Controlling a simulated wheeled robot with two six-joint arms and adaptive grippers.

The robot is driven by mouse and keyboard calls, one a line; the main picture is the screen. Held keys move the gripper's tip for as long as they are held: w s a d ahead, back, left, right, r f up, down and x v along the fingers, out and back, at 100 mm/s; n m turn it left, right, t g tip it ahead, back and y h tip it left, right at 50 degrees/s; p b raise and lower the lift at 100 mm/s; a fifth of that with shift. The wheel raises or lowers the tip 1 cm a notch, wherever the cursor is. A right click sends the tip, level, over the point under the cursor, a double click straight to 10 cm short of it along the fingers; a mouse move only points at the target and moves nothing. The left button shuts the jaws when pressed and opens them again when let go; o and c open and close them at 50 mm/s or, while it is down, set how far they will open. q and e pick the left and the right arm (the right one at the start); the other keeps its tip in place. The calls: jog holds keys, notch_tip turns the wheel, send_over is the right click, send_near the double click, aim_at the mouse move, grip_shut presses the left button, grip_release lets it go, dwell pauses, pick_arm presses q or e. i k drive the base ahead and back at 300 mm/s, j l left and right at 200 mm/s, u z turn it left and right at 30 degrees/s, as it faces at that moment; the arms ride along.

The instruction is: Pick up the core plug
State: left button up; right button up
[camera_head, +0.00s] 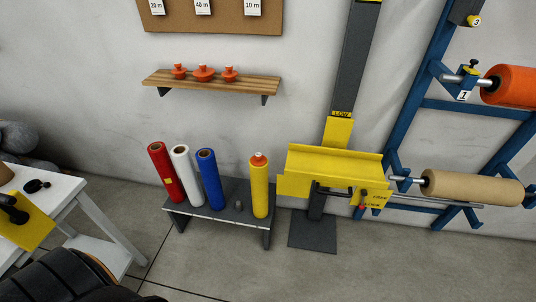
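Three orange core plugs sit in a row on a wooden wall shelf (215,83): a left plug (179,72), a middle plug (203,74) and a right plug (229,75). They stand upright, slightly apart. Another orange plug-like piece (259,159) sits in the top of the yellow roll (260,190) on a low grey bench. I cannot tell which plug the task means. Neither of my grippers is recognisable in the head view, and nothing is seen touching the plugs.
The grey bench (222,223) also holds red (162,172), white (185,172) and blue (208,176) rolls. A yellow cradle lift (335,166) and blue rack (437,60) stand right. A white table (55,200) is left. Floor between is clear.

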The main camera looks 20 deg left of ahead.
aim_at(204, 74)
jog(key=u, duration=2.8)
jog(key=i+z, duration=0.15)
jog(key=z, duration=0.2)
jog(key=i+z, duration=0.2)
jog(key=z, duration=0.15)
jog(key=i+z, duration=0.15)
jog(key=z, duration=0.2)
